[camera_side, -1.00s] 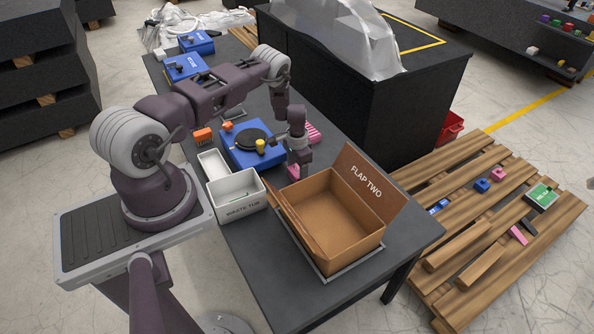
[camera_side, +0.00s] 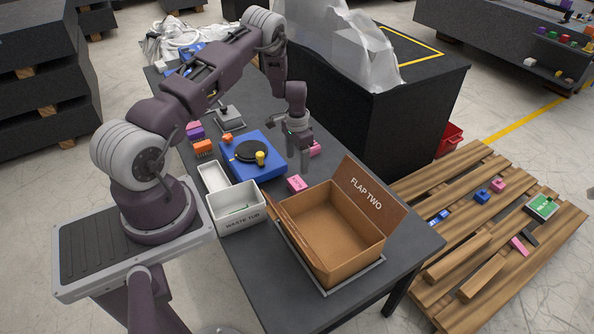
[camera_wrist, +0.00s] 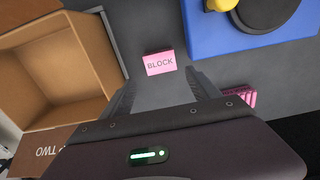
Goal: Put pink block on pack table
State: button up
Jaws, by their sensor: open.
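The pink block (camera_side: 297,183), marked "BLOCK" in the wrist view (camera_wrist: 160,63), lies flat on the dark table (camera_side: 408,247). It sits between the blue device and the open carton. My gripper (camera_side: 298,165) points down above the table, a little behind the block in the side view. Its jaws are open and empty. In the wrist view the block lies beyond the gap between the fingertips (camera_wrist: 163,80), apart from both fingers. No label shows which surface is the pack table.
The open cardboard carton (camera_side: 335,235) with a raised flap stands near the block. A blue device (camera_side: 250,172) with a black disc and yellow knob is on the other side. The waste tub (camera_side: 239,213) is at left. A ridged pink item (camera_side: 315,148) lies behind my gripper.

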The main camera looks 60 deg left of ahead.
jog(key=d+r+t, duration=0.1)
jog(key=d+r, duration=0.4)
jog(key=r, duration=0.6)
jog(key=s+d+r+t, duration=0.1)
jog(key=d+r, duration=0.5)
jog(key=r, duration=0.5)
jog(key=d+r+t, duration=0.1)
jog(key=d+r, duration=0.4)
jog(key=r, duration=0.6)
jog(key=s+d+r+t, duration=0.1)
jog(key=s+d+r, duration=0.4)
jog(key=s, duration=0.3)
jog(key=s+d+r+t, duration=0.1)
jog(key=s+d+r, duration=0.35)
jog(key=s, duration=0.45)
jog(key=s+d+f, duration=0.1)
jog(key=s+d, duration=0.1)
jog(key=s, duration=0.6)
jog(key=shift+s+f+t, duration=0.2)
jog(key=shift+t, duration=0.1)
